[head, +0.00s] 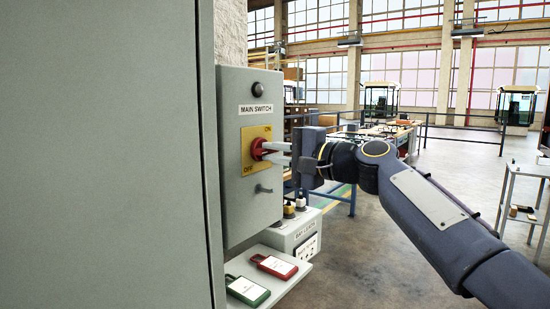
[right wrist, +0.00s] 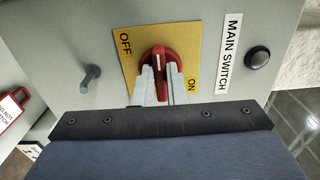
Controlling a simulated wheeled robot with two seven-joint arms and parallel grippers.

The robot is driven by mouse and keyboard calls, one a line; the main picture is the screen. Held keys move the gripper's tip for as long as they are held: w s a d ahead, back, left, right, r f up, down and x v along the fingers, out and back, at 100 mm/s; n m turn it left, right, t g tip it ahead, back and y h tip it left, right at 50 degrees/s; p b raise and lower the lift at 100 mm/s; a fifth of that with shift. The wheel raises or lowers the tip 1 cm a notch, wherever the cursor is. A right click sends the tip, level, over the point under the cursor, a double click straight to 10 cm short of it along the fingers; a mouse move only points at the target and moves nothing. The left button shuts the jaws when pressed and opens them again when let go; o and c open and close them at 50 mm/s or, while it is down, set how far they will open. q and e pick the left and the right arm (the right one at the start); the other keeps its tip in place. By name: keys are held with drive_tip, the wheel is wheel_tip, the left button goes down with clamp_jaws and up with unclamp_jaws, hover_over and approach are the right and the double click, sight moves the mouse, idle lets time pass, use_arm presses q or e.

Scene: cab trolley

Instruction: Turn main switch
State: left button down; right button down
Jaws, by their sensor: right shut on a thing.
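The main switch is a red rotary knob (head: 260,149) on a yellow plate (head: 248,160) marked ON at upper right and OFF at lower left. It is on the front of a grey box (head: 235,205) labelled MAIN SWITCH. My right gripper (head: 272,153) reaches in from the right, its pale fingers shut on the knob's handle. In the right wrist view, the red knob (right wrist: 158,58) sits between the two fingers (right wrist: 160,88). Its handle lies roughly level across the panel, and the fingers hide part of it. My left gripper is not in view.
A metal peg (head: 263,189) sticks out below the plate; a dark round button (head: 258,89) is above the label. A red tag (head: 274,265) and a green tag (head: 247,290) lie on a ledge below. A smaller box with knobs (head: 295,226) stands beside it. A large grey panel (head: 100,150) fills the left.

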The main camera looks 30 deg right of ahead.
drive_tip(key=shift+f, duration=0.1)
idle(0.4)
drive_tip(key=c, duration=1.5)
unclamp_jaws()
drive_tip(key=shift+o, duration=0.2)
drive_tip(key=v, duration=0.8)
drive_tip(key=shift+b, duration=0.45)
drive_tip(key=shift+w, duration=0.1)
